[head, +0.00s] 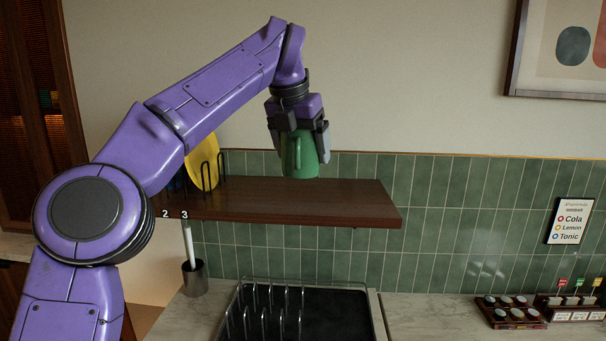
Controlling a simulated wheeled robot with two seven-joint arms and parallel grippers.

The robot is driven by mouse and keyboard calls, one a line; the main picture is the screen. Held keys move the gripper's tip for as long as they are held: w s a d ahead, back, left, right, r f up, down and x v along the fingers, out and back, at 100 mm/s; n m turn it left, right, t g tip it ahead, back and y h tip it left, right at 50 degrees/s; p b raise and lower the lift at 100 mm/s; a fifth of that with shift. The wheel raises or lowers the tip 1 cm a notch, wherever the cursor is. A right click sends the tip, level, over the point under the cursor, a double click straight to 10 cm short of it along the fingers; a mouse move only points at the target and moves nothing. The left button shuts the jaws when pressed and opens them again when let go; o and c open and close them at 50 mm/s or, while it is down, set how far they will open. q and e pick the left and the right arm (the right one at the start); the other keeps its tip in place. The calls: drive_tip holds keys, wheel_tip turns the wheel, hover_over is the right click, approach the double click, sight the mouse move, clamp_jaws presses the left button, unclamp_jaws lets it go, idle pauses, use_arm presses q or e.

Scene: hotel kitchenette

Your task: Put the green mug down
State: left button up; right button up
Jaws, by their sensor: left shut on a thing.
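The green mug (302,158) is held upright in the head view, with its handle facing me. My left gripper (300,145) comes down from above and is shut on the mug, with fingers on either side of it. The mug appears over the back part of the brown wooden shelf (340,198). I cannot tell for certain whether its base touches the shelf. My right gripper is not in view.
A yellow plate (203,160) stands in a dark rack (221,170) at the shelf's left, partly behind my arm. The shelf's right part is clear. Below are a dish rack (265,310), a steel cup (194,278) and a pod tray (510,312) on the counter.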

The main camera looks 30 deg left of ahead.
use_arm(q)
drive_tip(key=w+f, duration=0.1)
drive_tip(key=f, duration=0.1)
drive_tip(key=w+a+f, duration=0.1)
drive_tip(key=w+f, duration=0.1)
drive_tip(key=shift+w+a, duration=0.1)
drive_tip(key=shift+w, duration=0.2)
drive_tip(key=f, duration=0.2)
drive_tip(key=shift+s+a+f+b, duration=0.2)
drive_tip(key=shift+f+b, duration=0.1)
drive_tip(key=shift+f, duration=0.1)
drive_tip(key=shift+a+f, duration=0.1)
drive_tip(key=shift+f, duration=0.25)
drive_tip(key=shift+w+f, duration=0.1)
drive_tip(key=shift+f, duration=0.05)
drive_tip(key=shift+w, duration=0.15)
drive_tip(key=shift+f, duration=0.15)
drive_tip(key=o, duration=1)
drive_tip(key=shift+o, duration=0.2)
drive_tip(key=shift+r, duration=0.35)
drive_tip(key=p+v, duration=0.2)
drive_tip(key=v, duration=0.9)
drive_tip(key=shift+s+r, duration=0.25)
drive_tip(key=shift+r, duration=0.1)
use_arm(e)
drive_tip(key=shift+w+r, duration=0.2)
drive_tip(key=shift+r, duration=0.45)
